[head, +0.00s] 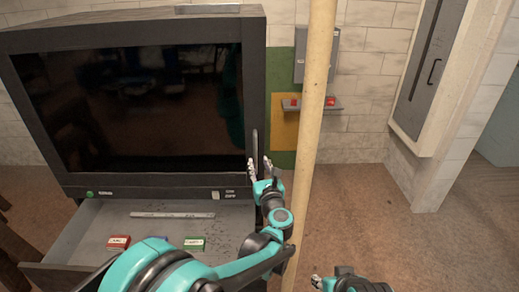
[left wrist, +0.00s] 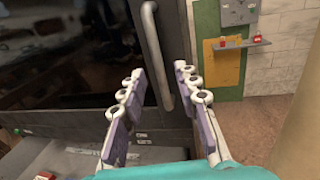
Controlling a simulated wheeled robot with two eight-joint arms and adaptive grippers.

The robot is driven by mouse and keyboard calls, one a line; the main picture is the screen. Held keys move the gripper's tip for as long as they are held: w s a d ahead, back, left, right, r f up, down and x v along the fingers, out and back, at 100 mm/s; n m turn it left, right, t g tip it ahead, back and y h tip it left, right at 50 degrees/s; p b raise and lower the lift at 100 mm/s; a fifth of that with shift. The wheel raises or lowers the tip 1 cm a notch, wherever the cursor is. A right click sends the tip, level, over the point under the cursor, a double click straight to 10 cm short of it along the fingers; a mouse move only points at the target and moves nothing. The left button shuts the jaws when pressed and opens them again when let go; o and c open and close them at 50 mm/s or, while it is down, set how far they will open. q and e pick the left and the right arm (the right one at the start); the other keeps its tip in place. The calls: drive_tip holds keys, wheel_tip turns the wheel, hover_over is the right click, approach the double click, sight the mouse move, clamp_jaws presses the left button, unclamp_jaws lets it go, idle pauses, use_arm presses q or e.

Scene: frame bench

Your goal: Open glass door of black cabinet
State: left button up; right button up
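The black cabinet (head: 258,60) stands at the left of the head view with its dark glass door (head: 140,105) shut. The door's upright bar handle (head: 254,143) is at the door's right edge; it also shows in the left wrist view (left wrist: 157,55). My left gripper (head: 260,168) is at the lower end of the handle. In the left wrist view its fingers (left wrist: 157,85) are spread apart, with the handle's lower end between them in the picture. I cannot tell whether they touch it. My right gripper (head: 318,283) is partly visible at the bottom edge, its fingers unclear.
An open drawer (head: 85,235) below the door holds a red box (head: 119,242), a green box (head: 194,243) and a metal strip (head: 172,215). A tan pole (head: 313,110) stands close right of my left gripper. A wall shelf (head: 340,107) is behind. Floor at right is clear.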

sight(256, 156)
use_arm(q)
drive_tip(key=w, duration=0.2)
drive_tip(key=w+a, duration=0.1)
drive_tip(key=w, duration=0.2)
drive_tip(key=shift+w+a+b, duration=0.15)
drive_tip(key=shift+w+b, duration=0.15)
drive_tip(key=shift+w, duration=0.05)
clamp_jaws()
